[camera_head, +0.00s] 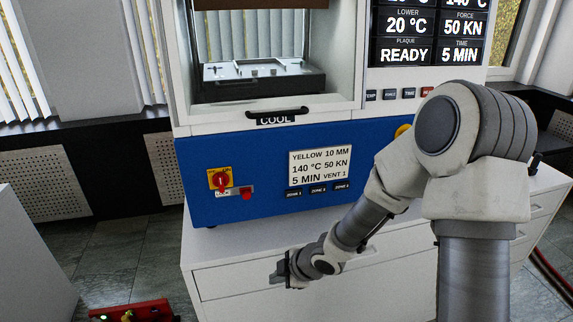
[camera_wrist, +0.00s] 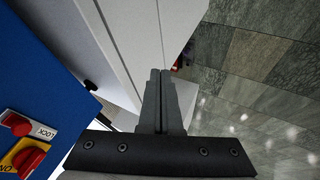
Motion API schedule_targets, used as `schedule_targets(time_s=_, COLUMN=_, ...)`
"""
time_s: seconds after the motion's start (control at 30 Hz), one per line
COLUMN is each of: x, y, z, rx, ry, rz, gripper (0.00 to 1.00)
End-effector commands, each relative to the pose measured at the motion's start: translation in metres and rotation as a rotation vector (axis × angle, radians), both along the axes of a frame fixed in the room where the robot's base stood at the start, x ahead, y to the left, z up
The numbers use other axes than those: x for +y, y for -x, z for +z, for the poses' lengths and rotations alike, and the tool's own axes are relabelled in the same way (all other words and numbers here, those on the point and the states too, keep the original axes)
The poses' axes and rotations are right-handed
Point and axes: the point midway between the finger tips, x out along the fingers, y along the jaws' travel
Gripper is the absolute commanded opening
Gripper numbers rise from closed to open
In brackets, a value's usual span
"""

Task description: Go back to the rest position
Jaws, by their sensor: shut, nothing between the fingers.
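My gripper (camera_head: 279,272) is at the end of my arm, low in front of the white cabinet under the press in the head view. In the wrist view its two grey fingers (camera_wrist: 160,78) lie together, shut and empty. It appears apart from the press and holds nothing. The press (camera_head: 260,160) has a blue lower panel and a white upper housing with an opening. A dark plate block (camera_head: 260,88) is inside the opening. My arm hides part of the press's right side.
The white cabinet (camera_head: 225,255) with drawers carries the press. A red main switch (camera_head: 221,181) is on the blue panel, and it also shows in the wrist view (camera_wrist: 28,158). A red object (camera_head: 135,311) lies on the tiled floor at lower left. Grey floor (camera_wrist: 265,85) is open beside the cabinet.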

Motion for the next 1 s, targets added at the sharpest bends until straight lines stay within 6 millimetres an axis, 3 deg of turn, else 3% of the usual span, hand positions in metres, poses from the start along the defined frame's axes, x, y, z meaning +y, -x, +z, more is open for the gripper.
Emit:
schedule_targets(time_s=0.17, x=-0.026, y=-0.009, z=0.031, rx=-0.01, ry=0.064, rz=-0.107, gripper=0.0)
schedule_targets(time_s=0.3, x=-0.066, y=-0.016, z=0.08, rx=-0.019, ry=0.143, rz=-0.295, gripper=0.0)
schedule_targets(time_s=0.47, x=-0.111, y=-0.009, z=0.14, rx=-0.02, ry=0.191, rz=-0.537, gripper=0.0)
schedule_targets(time_s=0.7, x=-0.162, y=0.027, z=0.225, rx=-0.002, ry=0.168, rz=-0.899, gripper=0.0)
schedule_targets(time_s=1.0, x=-0.192, y=0.102, z=0.31, rx=0.092, ry=-0.009, rz=-1.297, gripper=0.0)
